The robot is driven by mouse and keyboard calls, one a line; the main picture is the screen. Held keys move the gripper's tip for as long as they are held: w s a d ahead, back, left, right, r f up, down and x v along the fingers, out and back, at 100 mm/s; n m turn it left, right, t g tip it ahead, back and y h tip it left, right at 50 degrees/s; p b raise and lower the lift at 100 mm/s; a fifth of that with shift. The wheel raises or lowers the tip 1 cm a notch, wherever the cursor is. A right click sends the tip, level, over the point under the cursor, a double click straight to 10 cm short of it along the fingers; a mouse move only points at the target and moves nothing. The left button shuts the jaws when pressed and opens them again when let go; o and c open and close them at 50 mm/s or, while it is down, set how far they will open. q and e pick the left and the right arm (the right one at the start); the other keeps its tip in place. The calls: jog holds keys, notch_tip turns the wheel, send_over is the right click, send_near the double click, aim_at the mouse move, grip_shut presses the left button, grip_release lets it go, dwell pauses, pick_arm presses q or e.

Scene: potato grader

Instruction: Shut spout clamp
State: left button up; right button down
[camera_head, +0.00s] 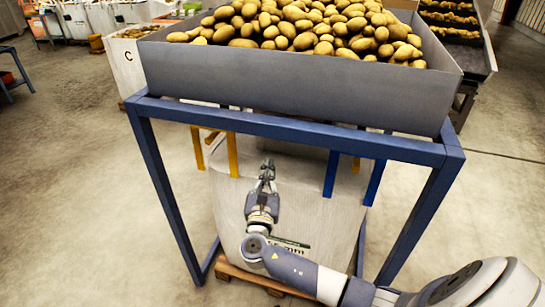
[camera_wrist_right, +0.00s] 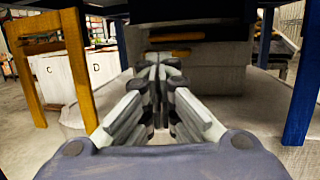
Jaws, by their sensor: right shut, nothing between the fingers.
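My right gripper (camera_head: 267,168) reaches in under the hopper, above the front of the white bulk bag (camera_head: 290,215). Its fingers are together and empty; they also show in the wrist view (camera_wrist_right: 157,68). Ahead of the fingertips in that view, a dark block (camera_wrist_right: 215,30) hangs under the hopper, with a short yellow bar (camera_wrist_right: 175,38) across its front. This may be the spout clamp, but I cannot tell its position surely. A gap shows between the bar and the fingers as far as the view tells. My left gripper is not in view.
The grey hopper (camera_head: 300,95) full of potatoes (camera_head: 300,28) sits on a blue frame (camera_head: 165,180). Yellow straps (camera_head: 233,155) hang left and blue straps (camera_head: 331,173) right of the gripper. A wooden pallet (camera_head: 260,280) lies under the bag.

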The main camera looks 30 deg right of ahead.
jog(key=s+f+m+g+y, duration=0.25)
jog(key=s+f, duration=0.25)
jog(key=f, duration=0.7)
jog(key=s+a+f+m+g+y, duration=0.1)
jog(key=s+f+m+g+y, duration=0.3)
jog(key=f, duration=0.8)
jog(key=s+f+m+g+y, duration=0.15)
jog(key=s+f, duration=0.45)
jog(key=f, duration=0.7)
jog(key=s+a+f+m+g+y, duration=0.1)
jog(key=s+f+m, duration=0.5)
jog(key=s, duration=0.6)
jog(key=s+a+f+m+g+y, duration=0.2)
jog(key=s+a+f+m, duration=0.3)
jog(key=s, duration=0.7)
jog(key=s+a+f+m+g+y, duration=0.1)
jog(key=s+a+f+m+g, duration=0.2)
jog(key=s, duration=0.9)
notch_tip(320, 180, down, 5)
jog(key=m, duration=0.3)
jog(key=shift+s+a+r+m+g+y+p, duration=0.15)
jog(key=shift+s+m+g+y+p, duration=0.15)
jog(key=shift+m+y, duration=0.1)
